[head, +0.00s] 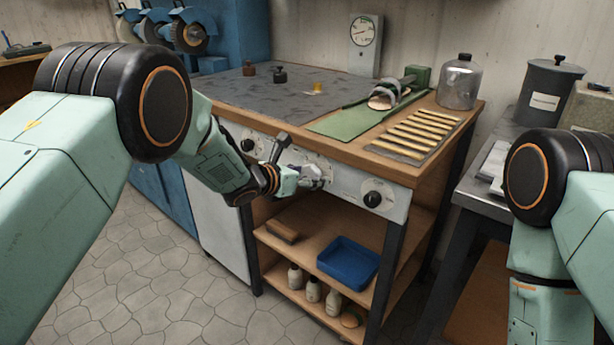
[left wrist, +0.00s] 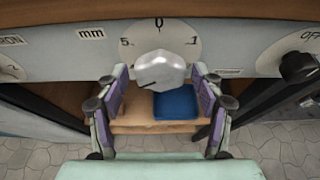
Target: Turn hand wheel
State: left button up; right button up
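The hand wheel (left wrist: 160,71) is a pale grey faceted knob. It sits in front of a round white dial plate (left wrist: 158,36) marked 5, 0 and 1, with an "mm" label to its left. In the head view it is mostly hidden by my left gripper (head: 312,176), which reaches the bench's front panel (head: 343,185). In the left wrist view the fingers of my left gripper (left wrist: 160,76) are spread, one on each side of the wheel. A narrow gap shows on both sides, so it appears open. My right arm shows at the right edge; its gripper is out of view.
A black knob (head: 372,199) is right of the wheel and another (head: 247,145) is left of it. Below, a shelf (head: 290,248) holds a blue tray (head: 348,262) and a brush.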

pick_arm(q)
jog(key=c, duration=0.9)
jog(key=shift+c, duration=0.2)
